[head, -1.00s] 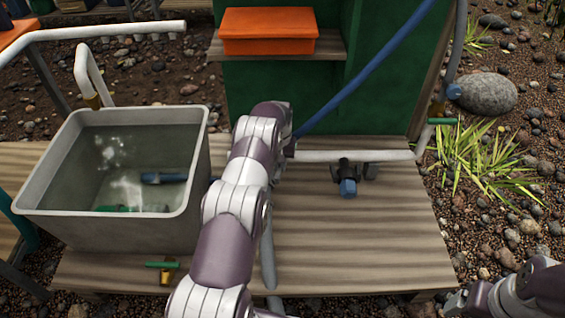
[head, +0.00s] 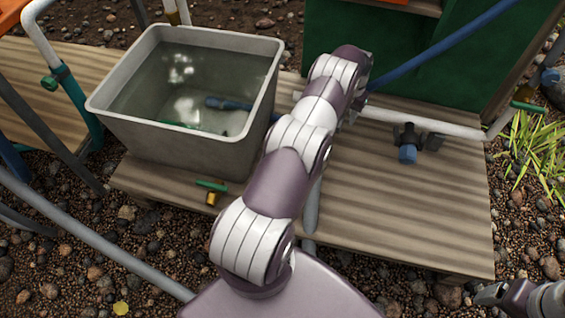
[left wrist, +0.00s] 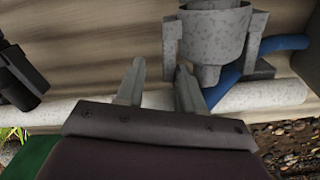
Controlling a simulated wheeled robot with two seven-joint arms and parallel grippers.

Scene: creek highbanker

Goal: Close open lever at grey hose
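A green lever (head: 528,106) crosses a grey hose at the right end of the white pipe (head: 425,122) in the head view. Another green lever (head: 211,185) sits on a brass valve (head: 212,198) at the platform's front edge, below the grey tub. I cannot tell which lever the task means. My left gripper (left wrist: 160,66) is open and empty in the left wrist view, over the white pipe and beside a speckled grey fitting (left wrist: 210,38). In the head view my arm hides it. My right gripper (head: 490,293) is at the lower right; its fingers are unclear.
The grey tub (head: 190,140) holds water and a blue-ended object. A black fitting with a blue cap (head: 407,153) hangs on the pipe. A blue hose (head: 440,48) slants past the green panel. Another grey hose (head: 95,235) crosses the gravel at left.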

